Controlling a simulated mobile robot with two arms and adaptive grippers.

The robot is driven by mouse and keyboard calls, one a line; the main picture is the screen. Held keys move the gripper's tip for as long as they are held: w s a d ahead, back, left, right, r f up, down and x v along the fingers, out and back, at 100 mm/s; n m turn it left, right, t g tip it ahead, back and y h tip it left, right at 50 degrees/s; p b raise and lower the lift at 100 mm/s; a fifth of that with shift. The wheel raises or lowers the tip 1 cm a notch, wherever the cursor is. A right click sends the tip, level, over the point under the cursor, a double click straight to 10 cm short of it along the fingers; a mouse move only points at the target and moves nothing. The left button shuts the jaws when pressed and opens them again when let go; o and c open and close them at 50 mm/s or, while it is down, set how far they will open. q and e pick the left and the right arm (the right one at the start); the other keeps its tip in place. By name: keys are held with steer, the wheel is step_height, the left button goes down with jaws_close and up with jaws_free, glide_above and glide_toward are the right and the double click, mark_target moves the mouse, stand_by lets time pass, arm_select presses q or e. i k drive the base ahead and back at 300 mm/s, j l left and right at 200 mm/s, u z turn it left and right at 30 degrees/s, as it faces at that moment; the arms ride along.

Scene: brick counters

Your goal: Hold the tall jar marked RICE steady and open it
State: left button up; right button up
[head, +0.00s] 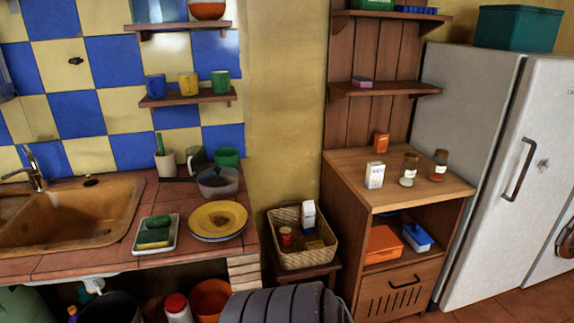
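Two small glass jars stand upright on top of the wooden cabinet at the right in the head view. The right jar (438,166) has a dark top, a pale label and reddish-brown contents. Both appear closed, and their lettering is too small to read. I cannot tell whether either is the jar marked RICE, and no plainly tall jar shows. Neither of my grippers is in view.
The wooden cabinet (350,165) also bears a white carton (375,175) and an orange box (381,143) near the jars. A wicker basket (304,259) stands left of it, the fridge (465,120) right. The cabinet top's front right is clear. Plates (217,220) lie on the sink counter.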

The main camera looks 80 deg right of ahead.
mark_target(408, 169)
steer(key=z, duration=3.35)
steer(key=i+l+u, duration=0.1)
steer(key=l, duration=0.45)
steer(key=i+l+u, duration=0.1)
steer(key=l, duration=0.45)
